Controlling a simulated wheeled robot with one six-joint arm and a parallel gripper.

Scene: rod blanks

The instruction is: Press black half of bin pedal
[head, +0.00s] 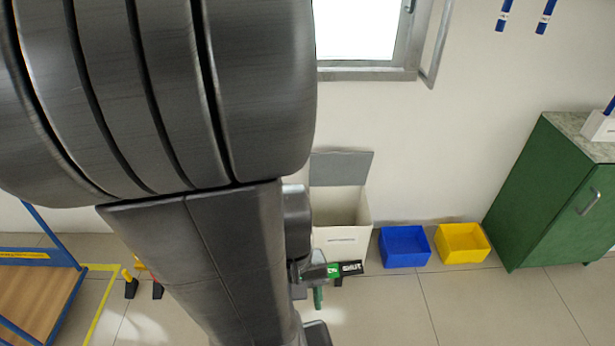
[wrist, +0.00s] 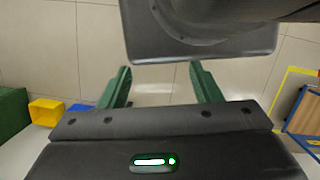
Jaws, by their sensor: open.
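The white bin (head: 342,239) stands against the wall in the head view, with its grey lid (head: 340,168) raised and its inside showing. The pedal at its front foot has a green half (head: 332,270) on the left and a black half (head: 351,268) marked "SHUT" on the right. My gripper (head: 318,297) is low in front of the pedal, partly hidden by my arm. In the wrist view my gripper (wrist: 162,88) has its two green fingers apart, with only floor between them. The pedal does not show there. I cannot tell whether the gripper touches the pedal.
A blue box (head: 404,247) and a yellow box (head: 462,243) stand on the floor right of the bin. A green cabinet (head: 552,195) is farther right. A blue-framed wooden stand (head: 38,300) is at left. The tiled floor at front right is clear.

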